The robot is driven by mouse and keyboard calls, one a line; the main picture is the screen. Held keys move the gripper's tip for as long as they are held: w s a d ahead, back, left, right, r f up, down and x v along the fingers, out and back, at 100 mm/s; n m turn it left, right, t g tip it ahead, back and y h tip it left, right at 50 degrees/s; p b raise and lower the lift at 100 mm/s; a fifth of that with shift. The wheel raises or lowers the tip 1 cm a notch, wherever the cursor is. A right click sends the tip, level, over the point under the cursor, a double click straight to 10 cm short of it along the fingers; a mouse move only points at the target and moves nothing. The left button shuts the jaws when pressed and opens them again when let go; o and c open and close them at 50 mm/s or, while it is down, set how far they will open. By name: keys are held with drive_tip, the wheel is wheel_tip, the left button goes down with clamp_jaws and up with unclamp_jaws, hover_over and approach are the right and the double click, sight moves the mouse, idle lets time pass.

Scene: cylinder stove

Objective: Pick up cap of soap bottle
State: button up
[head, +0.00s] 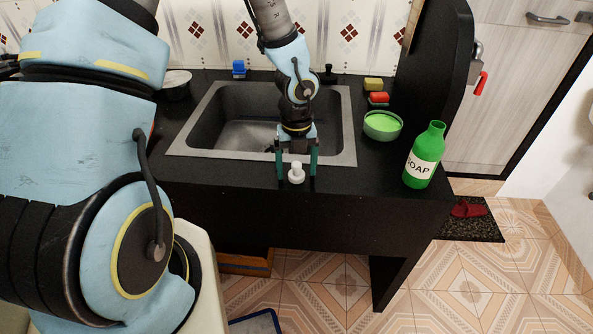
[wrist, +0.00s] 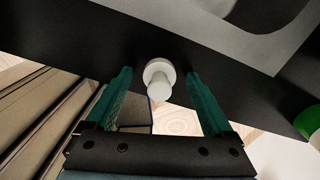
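The white cap (head: 296,173) of the soap bottle stands near the front edge of the black counter, in front of the sink. In the wrist view the cap (wrist: 158,78) lies between the two green fingers, with a gap on each side. My gripper (head: 296,176) is open around the cap, pointing down, and the fingers appear not to touch it. The green soap bottle (head: 424,157) stands without a cap at the right end of the counter. Part of it shows at the right edge of the wrist view (wrist: 313,128).
The sink (head: 345,130) is behind my gripper. A green bowl (head: 382,126), a red item (head: 379,98) and a yellow sponge (head: 373,84) are to its right. A blue item (head: 239,68) and a pot (head: 175,84) stand at the back left. The counter's front edge is close to the cap.

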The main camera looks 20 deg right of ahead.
drive_tip(key=c, duration=1.2)
drive_tip(key=shift+r, duration=0.1)
